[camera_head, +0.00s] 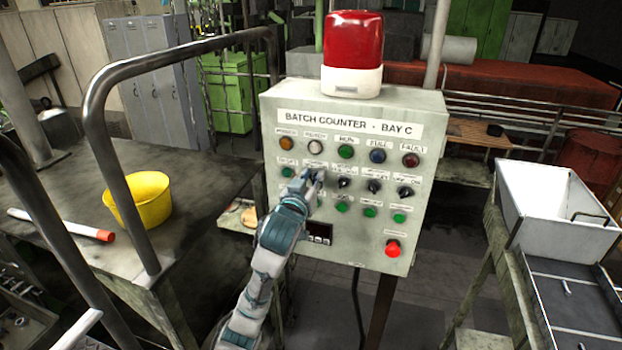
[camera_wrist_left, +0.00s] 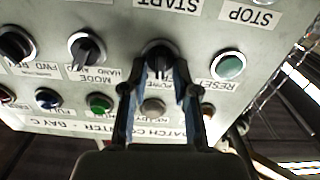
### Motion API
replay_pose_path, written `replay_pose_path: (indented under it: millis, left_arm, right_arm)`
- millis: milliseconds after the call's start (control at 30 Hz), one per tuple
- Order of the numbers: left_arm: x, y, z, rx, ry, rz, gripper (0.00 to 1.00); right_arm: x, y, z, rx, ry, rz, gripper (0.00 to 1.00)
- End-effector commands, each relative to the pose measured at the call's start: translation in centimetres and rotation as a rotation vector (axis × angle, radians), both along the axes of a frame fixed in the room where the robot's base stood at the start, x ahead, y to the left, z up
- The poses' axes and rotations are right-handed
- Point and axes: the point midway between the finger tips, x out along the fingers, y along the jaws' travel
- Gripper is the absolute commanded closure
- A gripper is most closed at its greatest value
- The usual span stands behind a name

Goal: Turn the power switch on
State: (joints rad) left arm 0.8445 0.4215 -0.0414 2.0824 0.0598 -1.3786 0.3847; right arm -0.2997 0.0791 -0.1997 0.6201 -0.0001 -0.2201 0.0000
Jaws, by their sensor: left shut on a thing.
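The control panel (camera_head: 355,120) is a grey box labelled "BATCH COUNTER - BAY C". My left gripper (camera_head: 316,178) reaches up to the second row of its controls. In the left wrist view, which looks at the panel upside down, my left gripper (camera_wrist_left: 160,85) has a finger on each side of a black rotary knob, the power switch (camera_wrist_left: 157,48), and is shut on it. The label beside it is partly hidden but appears to read "POWER". The gripper largely hides this switch in the head view. My right gripper is not in view.
A green reset button (camera_wrist_left: 229,66) and the black mode knob (camera_wrist_left: 87,48) flank the switch. A red button (camera_head: 393,247) sits low on the panel and a red beacon (camera_head: 352,45) on top. A yellow bucket (camera_head: 138,199) stands on the left table, behind a metal rail (camera_head: 98,130).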

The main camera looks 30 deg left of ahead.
Motion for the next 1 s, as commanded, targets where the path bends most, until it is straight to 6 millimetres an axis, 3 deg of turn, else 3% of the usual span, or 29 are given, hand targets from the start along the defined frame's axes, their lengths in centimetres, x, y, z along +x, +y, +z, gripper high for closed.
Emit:
replay_pose_path:
  millis: [500,1000]
  left_arm:
    - [0.05,-0.47,0.38,0.434,0.092,0.003,1.0]
    - [0.1,-0.71,0.3,0.606,0.132,0.003,1.0]
  right_arm:
    - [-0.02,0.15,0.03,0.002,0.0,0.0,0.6]
    - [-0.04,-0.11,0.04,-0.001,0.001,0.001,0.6]
